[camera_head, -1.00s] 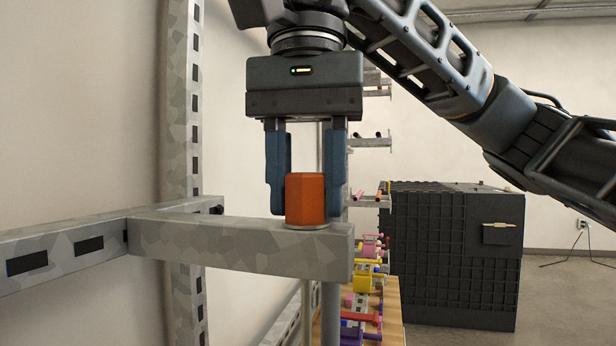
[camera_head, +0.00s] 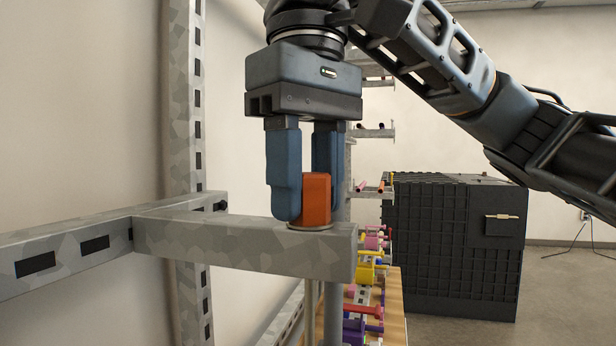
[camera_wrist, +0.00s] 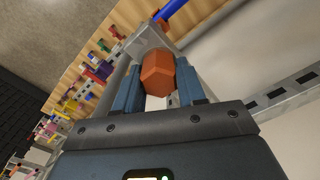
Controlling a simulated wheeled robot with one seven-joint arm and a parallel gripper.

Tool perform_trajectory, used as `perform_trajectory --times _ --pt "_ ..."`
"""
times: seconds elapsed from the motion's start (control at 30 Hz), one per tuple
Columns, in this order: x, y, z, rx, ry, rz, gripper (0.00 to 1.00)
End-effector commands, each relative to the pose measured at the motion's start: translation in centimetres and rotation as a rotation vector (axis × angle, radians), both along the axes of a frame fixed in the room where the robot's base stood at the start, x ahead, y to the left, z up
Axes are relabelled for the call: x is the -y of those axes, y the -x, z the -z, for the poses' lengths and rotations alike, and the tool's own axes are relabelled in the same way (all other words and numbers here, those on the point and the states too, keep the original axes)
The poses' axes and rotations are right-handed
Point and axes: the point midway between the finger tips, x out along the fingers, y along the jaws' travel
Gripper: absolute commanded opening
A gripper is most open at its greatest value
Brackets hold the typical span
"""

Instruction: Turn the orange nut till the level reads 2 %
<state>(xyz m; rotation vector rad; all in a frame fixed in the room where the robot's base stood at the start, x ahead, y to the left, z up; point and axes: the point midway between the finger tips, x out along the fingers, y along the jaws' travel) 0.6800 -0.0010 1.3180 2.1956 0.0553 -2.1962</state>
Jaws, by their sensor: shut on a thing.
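The orange nut (camera_head: 316,200) is a tall hexagonal block standing upright on a thin round washer (camera_head: 310,228) on the grey galvanised bracket arm (camera_head: 240,242). My gripper (camera_head: 304,205) points straight down over it, one blue finger on each side, shut on the nut. In the wrist view the nut (camera_wrist: 158,74) lies between the two fingers (camera_wrist: 158,92), its hexagonal top facing the camera. No level or reading in per cent can be made out in either view.
A galvanised upright (camera_head: 186,150) stands behind the bracket at left, close to the wall. Below and beyond, a wooden board (camera_head: 394,310) carries several coloured fittings (camera_head: 366,275). A large black crate (camera_head: 455,250) stands on the floor at right. Space above the bracket's left part is clear.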

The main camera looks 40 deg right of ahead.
Motion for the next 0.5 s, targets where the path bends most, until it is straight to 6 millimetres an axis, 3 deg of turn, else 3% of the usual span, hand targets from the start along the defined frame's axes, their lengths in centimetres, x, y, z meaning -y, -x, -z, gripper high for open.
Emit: perform_trajectory --times 0.5 --pt "-0.08 -0.07 -0.15 0.003 -0.001 -0.247 0.09"
